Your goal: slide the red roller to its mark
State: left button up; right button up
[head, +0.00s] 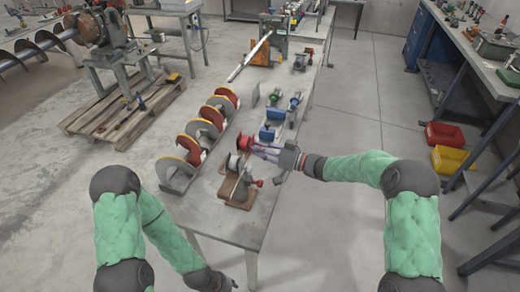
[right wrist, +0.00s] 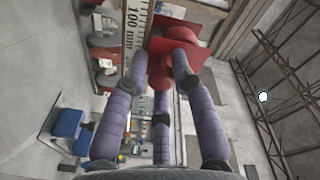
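The red roller (head: 244,142) is at the middle of the bench, left of my right gripper (head: 255,149). In the right wrist view the red roller (right wrist: 181,40) shows a wide red flange and a narrower red part between my purple-grey fingers. The fingertips reach the roller from several sides; whether they press on it is unclear. A white scale (right wrist: 137,22) marked "100 mm" stands beside the roller in that view; no target mark can be made out. My left arm hangs low at the bottom of the head view, its gripper barely showing at the picture's lower edge.
Red and grey auger flights (head: 203,125) line the bench's left side. A small fixture on a brown base (head: 236,192) stands in front of the roller. Blue blocks (head: 271,124) are behind it. Red (head: 444,135) and yellow (head: 452,160) bins are on the right; the floor between is clear.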

jog(key=shift+o, duration=0.7)
jog(key=shift+d, duration=0.15)
jog(key=v, duration=1.1)
jog(key=shift+d, duration=0.35)
jog(key=shift+s, duration=0.15)
